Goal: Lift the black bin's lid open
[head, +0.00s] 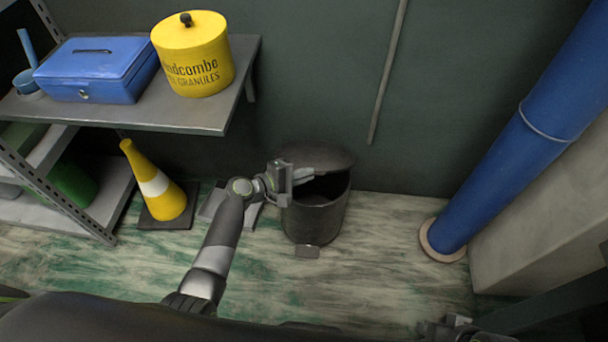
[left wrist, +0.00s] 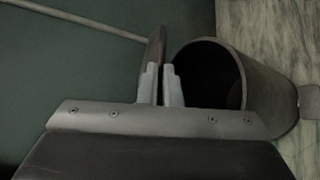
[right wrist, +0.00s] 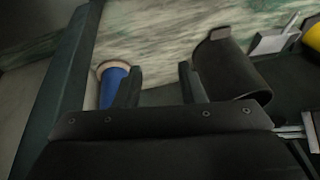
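The black bin (head: 318,215) stands on the floor against the wall, with a pedal at its front. Its round lid (head: 318,155) is tilted up at the back, and the dark opening shows beneath it. My left gripper (head: 304,174) is at the left side of the lid. In the left wrist view, the lid (left wrist: 158,50) shows edge-on, running down between the close fingers of my left gripper (left wrist: 161,85), beside the open bin mouth (left wrist: 208,75). My right gripper (right wrist: 160,85) is open and empty, away from the bin; the bin (right wrist: 225,68) also shows in the right wrist view.
A yellow cone (head: 155,185) stands left of the bin, under a shelf (head: 190,115) with a blue cash box (head: 95,70) and a yellow tub (head: 193,60). A blue pipe (head: 515,150) stands to the right. The floor before the bin is clear.

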